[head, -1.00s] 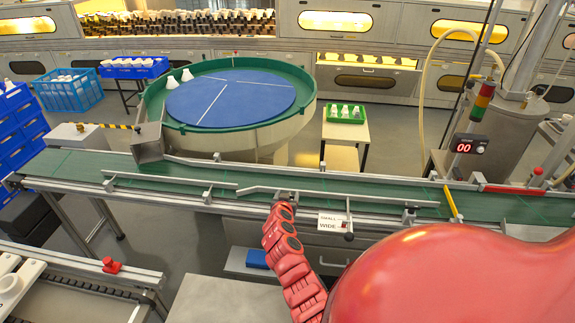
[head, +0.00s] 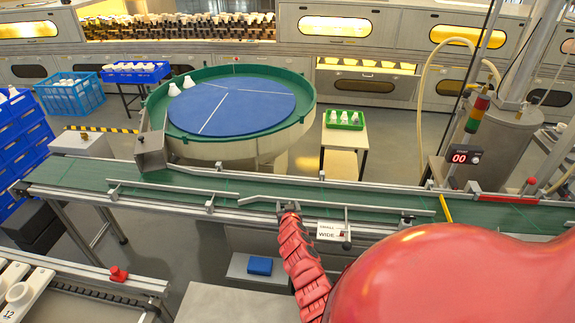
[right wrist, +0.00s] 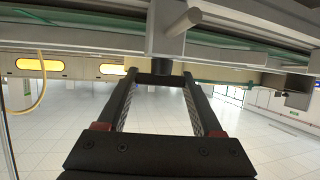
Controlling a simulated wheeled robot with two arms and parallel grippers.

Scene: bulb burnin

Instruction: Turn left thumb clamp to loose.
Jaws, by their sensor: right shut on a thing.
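The left thumb clamp shows in the right wrist view as a dark knob (right wrist: 162,78) on a short black stem under the conveyor's edge. My right gripper (right wrist: 160,84) has one finger on each side of the knob and is shut on it. In the head view my right gripper (head: 290,208) is at the near edge of the conveyor, by the guide rail (head: 335,206). There it mostly hides the clamp, and I cannot read the clamp's setting. My left gripper is not in view.
A plate reading SMALL and WIDE (head: 328,230) is just right of the gripper. Another dark clamp (head: 406,221) stands further right on the green conveyor (head: 90,182). A round table with a blue disc (head: 232,104) is behind. My red body covers the lower right.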

